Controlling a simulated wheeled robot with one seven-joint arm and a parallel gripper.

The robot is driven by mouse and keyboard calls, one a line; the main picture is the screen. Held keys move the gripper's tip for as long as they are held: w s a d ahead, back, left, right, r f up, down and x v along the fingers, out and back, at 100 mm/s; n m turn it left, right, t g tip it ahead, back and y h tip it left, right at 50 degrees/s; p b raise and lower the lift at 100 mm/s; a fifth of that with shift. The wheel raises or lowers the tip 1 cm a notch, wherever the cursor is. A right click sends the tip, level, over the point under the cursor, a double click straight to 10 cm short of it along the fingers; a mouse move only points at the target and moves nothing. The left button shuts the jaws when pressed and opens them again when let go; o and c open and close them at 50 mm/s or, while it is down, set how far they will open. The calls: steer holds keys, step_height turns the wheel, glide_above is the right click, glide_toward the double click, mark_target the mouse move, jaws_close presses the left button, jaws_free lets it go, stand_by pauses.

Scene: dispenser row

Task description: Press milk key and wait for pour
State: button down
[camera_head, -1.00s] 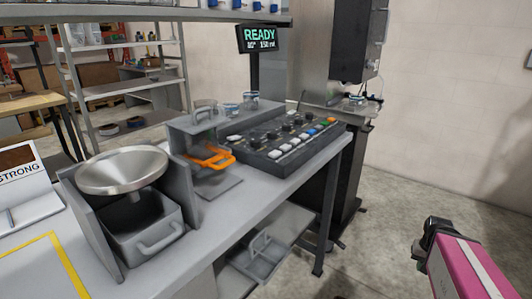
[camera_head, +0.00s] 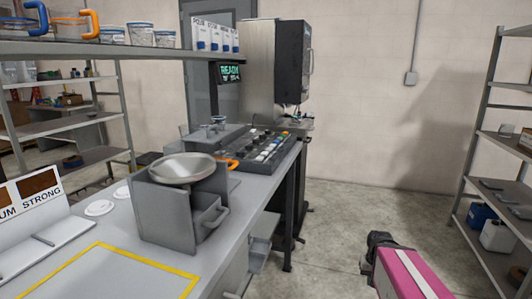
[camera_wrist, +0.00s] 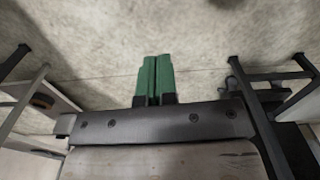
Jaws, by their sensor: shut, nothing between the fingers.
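The key panel (camera_head: 262,150) is a dark box with rows of white and coloured keys on the far part of the grey counter. Which key is the milk key is too small to tell. A small display (camera_head: 230,73) behind it reads READY in green. My gripper (camera_wrist: 157,78) shows in the wrist view with its two green fingers together and nothing between them, above the bare floor. In the head view my pink arm is at lower right, to the right of the counter and well apart from the panel.
A metal funnel bowl (camera_head: 183,168) sits over a grey holder on the counter (camera_head: 225,245). An orange handle (camera_head: 232,164) shows between bowl and panel. A tall machine (camera_head: 290,62) stands behind. A shelf rack (camera_head: 487,120) is at right. The floor (camera_head: 345,215) between is clear.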

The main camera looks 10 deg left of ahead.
steer(key=w+a+r+t, duration=0.3)
steer(key=w+a+r, duration=0.7)
steer(key=w, duration=0.3)
step_height(320, 180, up, 42)
steer(key=m+t+y, duration=0.3)
steer(key=t+y, duration=0.2)
glide_above(269, 150)
steer(key=w, duration=0.2)
steer(key=shift+f, duration=0.25)
steer(key=shift+f, duration=4.4)
steer(key=shift+f, duration=0.1)
